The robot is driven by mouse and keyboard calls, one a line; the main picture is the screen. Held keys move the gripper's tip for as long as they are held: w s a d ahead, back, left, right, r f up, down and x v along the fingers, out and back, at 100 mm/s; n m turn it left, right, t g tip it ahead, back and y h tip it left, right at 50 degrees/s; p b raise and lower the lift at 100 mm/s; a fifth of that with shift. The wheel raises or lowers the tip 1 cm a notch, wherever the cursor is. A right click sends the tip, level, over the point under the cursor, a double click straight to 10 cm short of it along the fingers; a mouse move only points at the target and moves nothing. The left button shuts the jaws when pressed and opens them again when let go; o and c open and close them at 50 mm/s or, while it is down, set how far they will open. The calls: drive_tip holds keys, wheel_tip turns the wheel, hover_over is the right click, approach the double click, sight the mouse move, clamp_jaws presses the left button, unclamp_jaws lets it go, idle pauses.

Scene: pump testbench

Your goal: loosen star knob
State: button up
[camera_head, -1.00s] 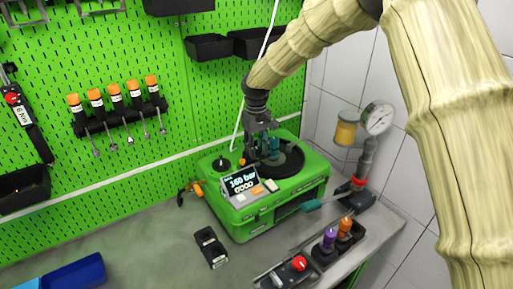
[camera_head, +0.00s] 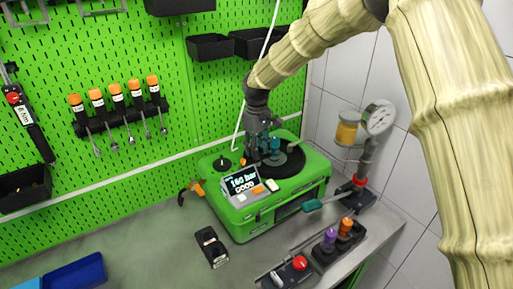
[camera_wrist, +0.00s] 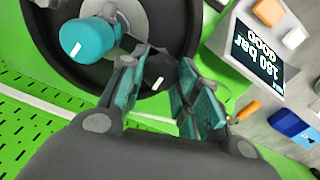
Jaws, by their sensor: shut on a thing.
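My gripper (camera_head: 262,148) points down at the top of the green test unit (camera_head: 240,220), beside the black round plate (camera_head: 289,165). In the wrist view, its teal-padded fingers (camera_wrist: 160,90) are close together around a dark piece with a white mark, which I take to be the star knob (camera_wrist: 158,83). The fingers hide much of its outline. A teal cylinder (camera_wrist: 88,40) stands on the black plate next to the fingers.
A pressure gauge (camera_head: 380,117) stands at the right by the tiled wall. Purple and orange capped items (camera_head: 329,238) sit in a black holder in front. The bench at left is mostly clear.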

drive_tip(key=o, duration=1)
drive_tip(key=shift+d+r, duration=0.1)
drive_tip(key=shift+d, duration=0.05)
wheel_tip(320, 180, up, 12)
